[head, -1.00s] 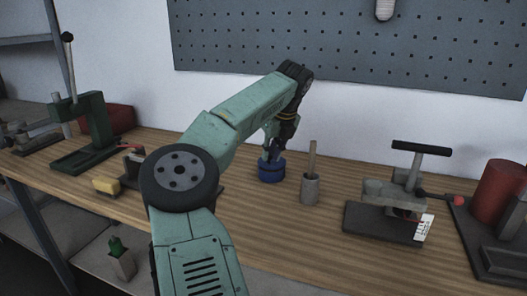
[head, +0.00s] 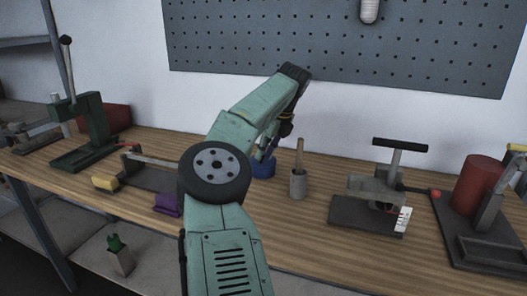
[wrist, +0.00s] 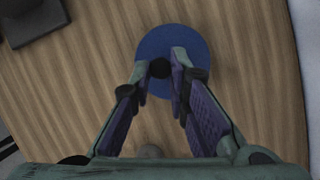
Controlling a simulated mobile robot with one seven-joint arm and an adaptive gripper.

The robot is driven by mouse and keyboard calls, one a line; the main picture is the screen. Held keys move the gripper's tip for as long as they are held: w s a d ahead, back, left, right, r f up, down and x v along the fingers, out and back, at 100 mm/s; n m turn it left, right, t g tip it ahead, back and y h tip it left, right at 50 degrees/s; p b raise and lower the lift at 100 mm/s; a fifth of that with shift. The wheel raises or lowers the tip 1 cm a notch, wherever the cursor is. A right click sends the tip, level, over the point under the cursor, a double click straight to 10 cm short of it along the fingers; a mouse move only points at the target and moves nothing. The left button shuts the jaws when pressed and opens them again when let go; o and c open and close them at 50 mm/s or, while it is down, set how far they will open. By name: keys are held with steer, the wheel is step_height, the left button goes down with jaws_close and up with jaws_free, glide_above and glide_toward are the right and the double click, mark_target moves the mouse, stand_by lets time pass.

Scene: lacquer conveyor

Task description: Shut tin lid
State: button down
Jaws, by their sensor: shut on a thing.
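The round blue tin (head: 264,170) stands on the wooden bench, partly hidden behind my arm in the head view. In the wrist view its blue lid (wrist: 172,36) shows from above as a disc with a small black knob (wrist: 160,68). My gripper (wrist: 160,71) is over the lid, its two purple-padded fingers closed on the knob. In the head view the gripper (head: 261,151) points down at the tin. I cannot tell whether the lid sits flush all round.
A grey pot with a stick (head: 298,184) stands just right of the tin. A grey press with a black handle (head: 375,195) is farther right. A purple block (head: 167,204) and yellow block (head: 105,183) lie left of my arm. A pegboard (head: 330,50) hangs behind.

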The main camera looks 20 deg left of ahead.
steer(key=c, duration=1.5)
jaws_free()
steer(key=shift+r, duration=0.1)
steer(key=v, duration=1.2)
steer(key=shift+d, duration=0.1)
